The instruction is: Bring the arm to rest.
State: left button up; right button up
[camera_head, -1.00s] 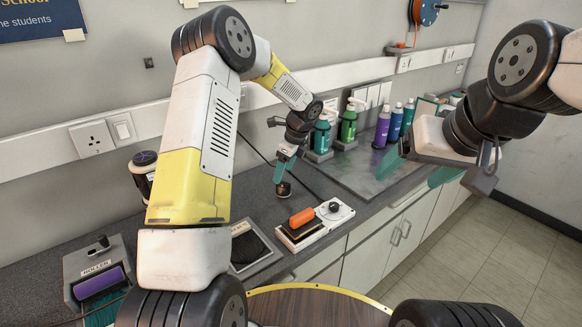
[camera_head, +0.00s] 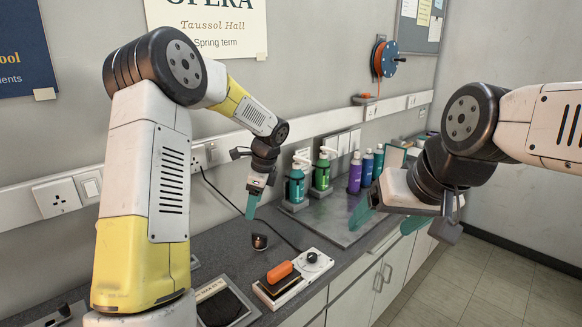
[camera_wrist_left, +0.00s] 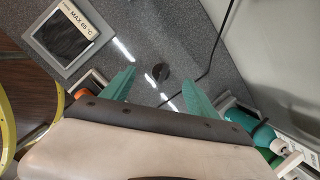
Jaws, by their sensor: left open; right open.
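My left gripper (camera_head: 253,205) hangs over the grey counter with its teal fingers pointing down, above a small dark round knob-like object (camera_head: 260,242). In the left wrist view its two fingers (camera_wrist_left: 158,90) stand well apart with nothing between them.
Green, purple and blue bottles (camera_head: 355,172) stand along the wall behind the grippers. A white block with an orange handle (camera_head: 279,272) and a framed dark plate (camera_head: 222,308) lie nearer. A cable (camera_head: 214,190) runs over the counter. Floor (camera_head: 480,275) is clear at right.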

pick_arm(q)
jog(key=s+a+r+n+t+h, duration=0.2)
jog(key=s+r+n, duration=0.7)
jog(key=s+r, duration=0.55)
jog(key=s+d+n+t+h, duration=0.1)
jog(key=s+n+t+h, duration=0.1)
jog(key=s+n, duration=0.7)
jog(key=s+h, duration=0.1)
jog(key=s, duration=0.6)
jog(key=shift+d+r+n+t, duration=0.25)
jog(key=shift+n+t, duration=0.05)
